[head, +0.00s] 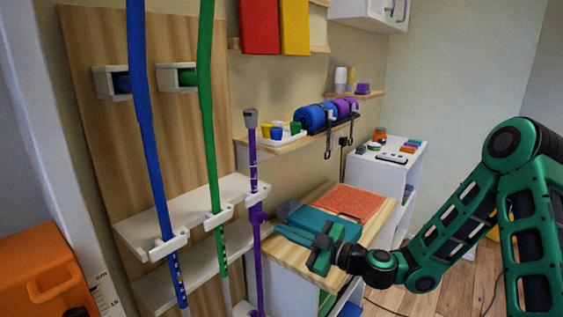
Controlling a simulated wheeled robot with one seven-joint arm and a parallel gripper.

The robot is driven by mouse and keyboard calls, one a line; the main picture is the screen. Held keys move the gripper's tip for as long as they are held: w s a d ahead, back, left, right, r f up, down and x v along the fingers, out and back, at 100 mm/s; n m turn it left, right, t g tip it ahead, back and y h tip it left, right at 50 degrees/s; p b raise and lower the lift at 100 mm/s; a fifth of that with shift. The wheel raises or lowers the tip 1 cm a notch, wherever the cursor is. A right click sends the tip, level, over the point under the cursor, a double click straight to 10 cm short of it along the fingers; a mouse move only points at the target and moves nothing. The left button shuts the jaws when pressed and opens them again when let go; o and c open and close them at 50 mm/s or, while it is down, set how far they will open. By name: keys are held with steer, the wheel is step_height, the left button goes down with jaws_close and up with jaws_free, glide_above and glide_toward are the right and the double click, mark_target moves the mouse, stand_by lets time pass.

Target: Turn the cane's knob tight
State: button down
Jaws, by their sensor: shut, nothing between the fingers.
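A purple cane (254,160) with a grey handle on top stands upright at the right end of the white rack. Its purple knob (259,217) sits on the shaft just below the rack's upper shelf. My green gripper (283,231) reaches in from the right, a little to the right of the knob and slightly lower in the picture. It looks apart from the cane, though the depth gap is hard to judge. Its fingers are shut with nothing between them. I cannot tell how tight the knob is.
A blue pole (149,130) and a green pole (207,110) stand in the white rack (190,212) to the left. A wooden-topped table (298,262) with a red mat (350,201) lies behind my gripper. A shelf (285,143) with rolled mats is above.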

steer(key=shift+v, duration=1.45)
steer(key=shift+f, duration=0.1)
